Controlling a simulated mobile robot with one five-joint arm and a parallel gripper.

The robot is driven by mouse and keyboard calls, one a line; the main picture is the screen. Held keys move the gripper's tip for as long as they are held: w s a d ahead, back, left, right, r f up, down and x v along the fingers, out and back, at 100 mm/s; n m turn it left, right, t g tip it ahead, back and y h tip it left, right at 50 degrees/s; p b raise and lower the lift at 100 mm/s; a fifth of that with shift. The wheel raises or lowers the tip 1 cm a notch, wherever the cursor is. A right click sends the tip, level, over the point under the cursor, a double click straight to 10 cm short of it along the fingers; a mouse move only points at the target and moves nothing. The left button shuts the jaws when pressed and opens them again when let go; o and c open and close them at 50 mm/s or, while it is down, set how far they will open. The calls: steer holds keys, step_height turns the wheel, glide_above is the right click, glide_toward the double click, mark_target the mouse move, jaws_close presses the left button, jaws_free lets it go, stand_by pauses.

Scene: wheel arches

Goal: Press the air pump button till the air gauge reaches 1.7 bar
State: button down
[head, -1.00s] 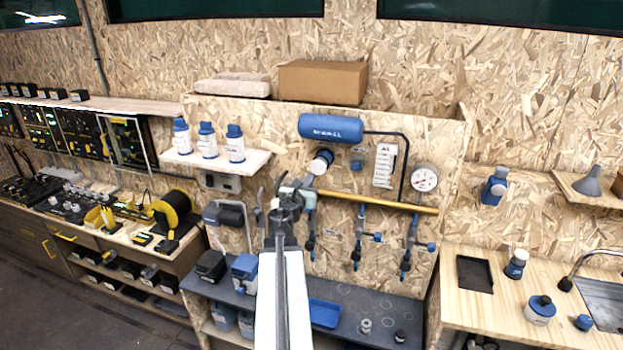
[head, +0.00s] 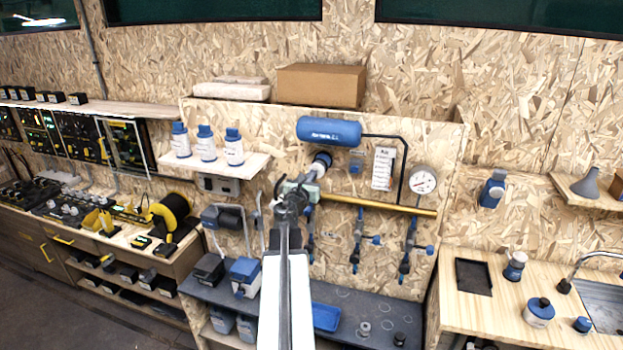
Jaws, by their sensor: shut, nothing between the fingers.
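The air gauge (head: 423,181) is a round white dial on the board, right of centre; its needle is too small to read exactly. A blue tank (head: 329,130) is mounted above, with a dark hose running from it. Below the tank sits a round pump button (head: 322,160), blue and dark; its pale front face is largely covered by my gripper. My gripper (head: 312,180) is shut and empty, just in front of and below the button. I cannot tell whether it touches the button.
A brass-coloured pipe (head: 380,205) with hanging blue valves runs right of my gripper. A shelf (head: 262,163) with several white bottles is to the left. A grey bench (head: 375,315) with a blue tray (head: 325,317) lies below.

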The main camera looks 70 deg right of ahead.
steer(key=shift+a, duration=0.55)
stand_by(0.5)
steer(key=shift+d, duration=0.15)
steer(key=shift+a, duration=0.2)
stand_by(1.3)
steer(key=shift+d, duration=0.2)
